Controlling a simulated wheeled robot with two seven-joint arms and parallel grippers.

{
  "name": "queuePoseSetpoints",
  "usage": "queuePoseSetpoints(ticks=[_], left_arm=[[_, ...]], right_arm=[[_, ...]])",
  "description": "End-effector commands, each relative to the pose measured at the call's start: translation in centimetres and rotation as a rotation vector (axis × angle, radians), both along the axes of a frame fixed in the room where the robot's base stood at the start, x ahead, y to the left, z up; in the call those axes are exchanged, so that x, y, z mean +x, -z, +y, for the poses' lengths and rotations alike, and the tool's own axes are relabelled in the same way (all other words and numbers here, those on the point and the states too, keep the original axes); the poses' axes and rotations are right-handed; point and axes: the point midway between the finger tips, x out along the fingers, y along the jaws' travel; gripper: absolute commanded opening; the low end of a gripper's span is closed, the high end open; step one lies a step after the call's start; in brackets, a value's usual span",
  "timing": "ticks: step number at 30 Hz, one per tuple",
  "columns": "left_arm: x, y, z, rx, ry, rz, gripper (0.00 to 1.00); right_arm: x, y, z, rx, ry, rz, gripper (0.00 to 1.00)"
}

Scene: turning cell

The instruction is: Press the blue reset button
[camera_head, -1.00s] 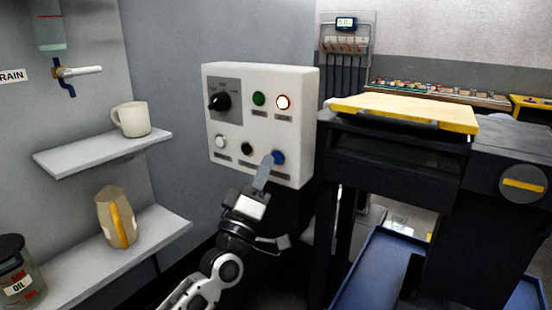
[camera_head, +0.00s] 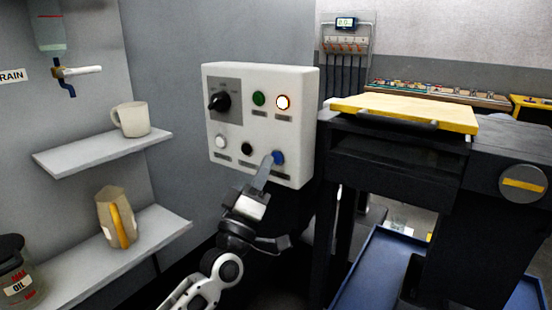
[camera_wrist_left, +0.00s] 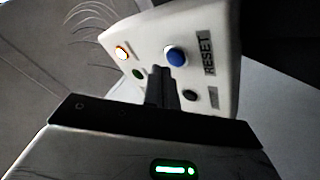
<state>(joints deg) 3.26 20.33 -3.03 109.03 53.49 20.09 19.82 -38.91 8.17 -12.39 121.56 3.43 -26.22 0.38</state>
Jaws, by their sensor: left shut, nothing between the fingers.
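The blue reset button (camera_head: 278,157) is at the lower right of a white control box (camera_head: 301,136) on the grey wall. In the left wrist view the blue button (camera_wrist_left: 175,56) sits beside a RESET label (camera_wrist_left: 206,54). My left gripper (camera_head: 266,160) is shut and empty. Its tip is at the button's left edge in the head view. In the left wrist view the fingertips (camera_wrist_left: 158,76) appear just short of the button, which is fully visible; I cannot tell whether they touch it. My right gripper is not in view.
The box also carries a black selector knob (camera_head: 219,101), a green button (camera_head: 259,98), a lit lamp (camera_head: 283,102), a white button (camera_head: 221,142) and a black button (camera_head: 246,149). Shelves with a mug (camera_head: 131,119) and jug (camera_head: 116,218) stand left. A dark machine (camera_head: 395,165) stands right.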

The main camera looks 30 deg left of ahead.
Motion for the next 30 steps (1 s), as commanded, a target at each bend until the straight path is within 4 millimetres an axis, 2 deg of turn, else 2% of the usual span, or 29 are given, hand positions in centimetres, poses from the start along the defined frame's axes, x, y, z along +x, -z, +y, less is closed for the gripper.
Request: queuePoseSetpoints(ticks=[30], left_arm=[[1.1,0.0,-0.1,0.0,0.0,0.0,0.0]], right_arm=[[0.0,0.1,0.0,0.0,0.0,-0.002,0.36]])
